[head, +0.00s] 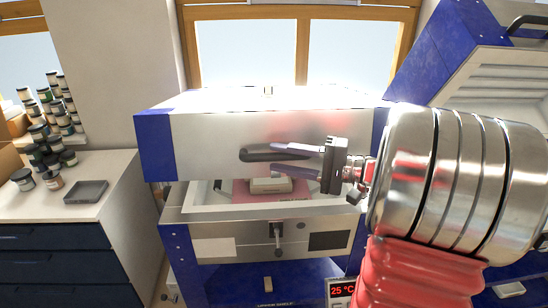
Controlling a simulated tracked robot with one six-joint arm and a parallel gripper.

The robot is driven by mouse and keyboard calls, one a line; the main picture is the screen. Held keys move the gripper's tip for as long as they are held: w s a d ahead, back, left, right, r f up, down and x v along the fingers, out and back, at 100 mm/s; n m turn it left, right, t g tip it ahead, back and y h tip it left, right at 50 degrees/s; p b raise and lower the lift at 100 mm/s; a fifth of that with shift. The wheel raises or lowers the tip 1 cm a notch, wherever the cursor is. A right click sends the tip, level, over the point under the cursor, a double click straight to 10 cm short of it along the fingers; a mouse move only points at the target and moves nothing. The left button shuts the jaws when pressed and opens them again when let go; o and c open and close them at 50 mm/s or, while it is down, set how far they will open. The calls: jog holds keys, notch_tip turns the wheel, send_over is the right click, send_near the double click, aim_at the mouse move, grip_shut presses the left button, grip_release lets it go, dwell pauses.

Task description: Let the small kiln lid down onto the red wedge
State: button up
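The small kiln's lid (215,140) is a silver box with blue ends, held tilted up, with a gap between it and the kiln body (190,208). A black handle (256,154) sits on the lid's front. My gripper (275,156) reaches in from the right, its dark fingers above and below the handle's right part. Whether they clamp it is unclear. Inside the gap lies a flat pinkish-red piece (242,194) with a cream block (270,185) on it. I cannot make out a distinct red wedge.
A latch (278,232) hangs on the kiln's front, above a blue stand. A larger blue kiln with a raised lid (430,60) stands at right. A left bench (110,170) holds several jars (38,140) and a grey tray (87,191). A display (341,291) reads 25 °C.

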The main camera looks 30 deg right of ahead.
jog(key=shift+x, duration=1.15)
jog(key=shift+c, duration=0.2)
grip_shut()
